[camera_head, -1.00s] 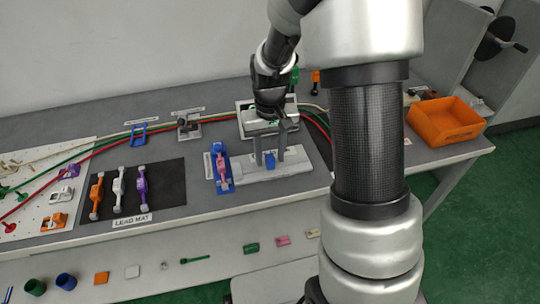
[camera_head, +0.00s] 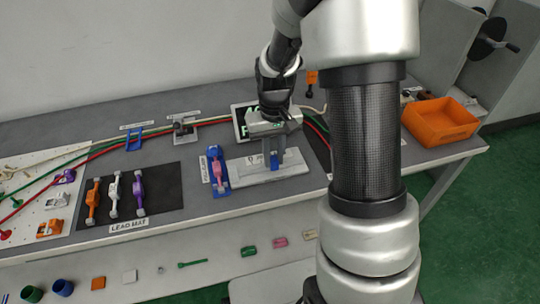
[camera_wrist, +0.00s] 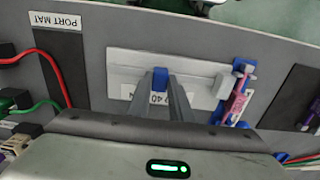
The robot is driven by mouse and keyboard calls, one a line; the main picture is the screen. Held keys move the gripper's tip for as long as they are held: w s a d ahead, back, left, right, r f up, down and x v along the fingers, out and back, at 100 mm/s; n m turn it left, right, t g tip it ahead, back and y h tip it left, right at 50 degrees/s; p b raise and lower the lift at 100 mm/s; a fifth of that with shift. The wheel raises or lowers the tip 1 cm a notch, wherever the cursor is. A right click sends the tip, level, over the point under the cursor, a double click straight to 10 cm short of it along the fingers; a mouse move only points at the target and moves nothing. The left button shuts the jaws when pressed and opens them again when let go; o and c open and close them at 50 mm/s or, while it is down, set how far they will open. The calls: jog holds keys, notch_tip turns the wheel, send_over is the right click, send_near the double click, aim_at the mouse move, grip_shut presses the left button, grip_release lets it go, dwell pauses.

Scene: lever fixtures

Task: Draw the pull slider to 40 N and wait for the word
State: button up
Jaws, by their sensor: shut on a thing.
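The pull slider is a pale grey plate (camera_head: 295,164) on the bench with a small blue handle (camera_head: 275,160). In the wrist view the plate (camera_wrist: 128,65) carries a printed label, partly hidden, on which "40" reads. My gripper (camera_head: 273,163) points down over the plate and is shut on the blue handle (camera_wrist: 160,78), which sits between the fingertips. A display screen (camera_head: 240,118) behind my gripper shows large green characters; my gripper hides most of them, so I cannot read the full text.
Cables run along the back. An orange bin (camera_head: 440,122) is at the right. Small parts lie along the front shelf.

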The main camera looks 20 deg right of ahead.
aim_at(273, 159)
jog(key=o, duration=0.9)
notch_tip(273, 159, up, 17)
jog(key=p, duration=0.3)
jog(key=shift+r, duration=0.2)
jog(key=s+a+r+t, duration=0.1)
jog(key=s+r+t, duration=0.25)
jog(key=s, duration=0.55)
jog(key=s+a+r+t, duration=0.1)
jog(key=s+r+t, duration=0.1)
jog(key=s+r, duration=0.5)
notch_tip(273, 159, up, 11)
jog(key=s+p, duration=0.2)
jog(key=p, duration=1.1)
jog(key=shift+s+r, duration=0.15)
